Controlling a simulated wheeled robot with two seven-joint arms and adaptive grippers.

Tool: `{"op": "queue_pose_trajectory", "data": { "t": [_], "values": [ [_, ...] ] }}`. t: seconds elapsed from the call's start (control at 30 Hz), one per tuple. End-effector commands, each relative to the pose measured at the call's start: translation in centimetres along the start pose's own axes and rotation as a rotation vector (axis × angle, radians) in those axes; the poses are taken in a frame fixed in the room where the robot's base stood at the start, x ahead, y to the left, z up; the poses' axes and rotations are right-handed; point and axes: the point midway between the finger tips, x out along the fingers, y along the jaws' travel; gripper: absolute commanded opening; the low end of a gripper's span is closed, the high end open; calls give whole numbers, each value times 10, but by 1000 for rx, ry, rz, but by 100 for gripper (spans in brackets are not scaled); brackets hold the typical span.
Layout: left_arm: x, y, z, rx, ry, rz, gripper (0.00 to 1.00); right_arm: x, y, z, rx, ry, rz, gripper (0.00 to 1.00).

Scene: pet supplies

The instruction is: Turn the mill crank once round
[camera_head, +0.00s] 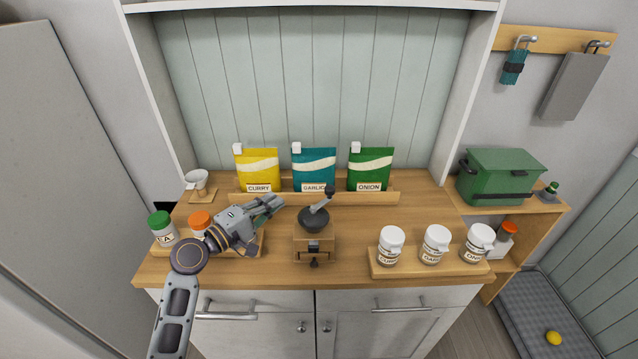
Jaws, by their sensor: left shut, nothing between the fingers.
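The mill (314,240) stands upright on the wooden counter, near its middle. It has a wooden box body with a small front drawer knob and a dark bowl on top. Its crank (321,204) rises from the bowl and slants up to the right, with a dark knob at its end. My left gripper (277,203) is shut and empty, to the left of the mill and apart from the crank. It points right, above the counter. My right gripper is not in view.
Jars with green (161,229) and orange (200,222) lids stand under my left arm. Curry (258,170), garlic (314,170) and onion (370,169) packets stand in a rack behind the mill. White-lidded jars (435,245) stand on a tray at right. Counter beside the mill is clear.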

Motion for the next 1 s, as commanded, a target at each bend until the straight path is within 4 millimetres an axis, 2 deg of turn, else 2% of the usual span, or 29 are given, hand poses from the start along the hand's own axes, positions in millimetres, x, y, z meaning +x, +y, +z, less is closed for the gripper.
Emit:
{"op": "queue_pose_trajectory", "data": {
  "t": [0.3, 0.57, 0.77, 1.0],
  "values": [
    [0, 0, 0, 0, 0, 0, 0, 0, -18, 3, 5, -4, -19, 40],
    [5, 1, 0, -1, 0, 1, 0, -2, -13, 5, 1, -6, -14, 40],
    [20, 2, 0, -2, 1, 2, 0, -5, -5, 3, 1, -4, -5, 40],
    [47, 2, 0, -1, 0, 1, 0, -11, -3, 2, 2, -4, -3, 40]
  ]
}}
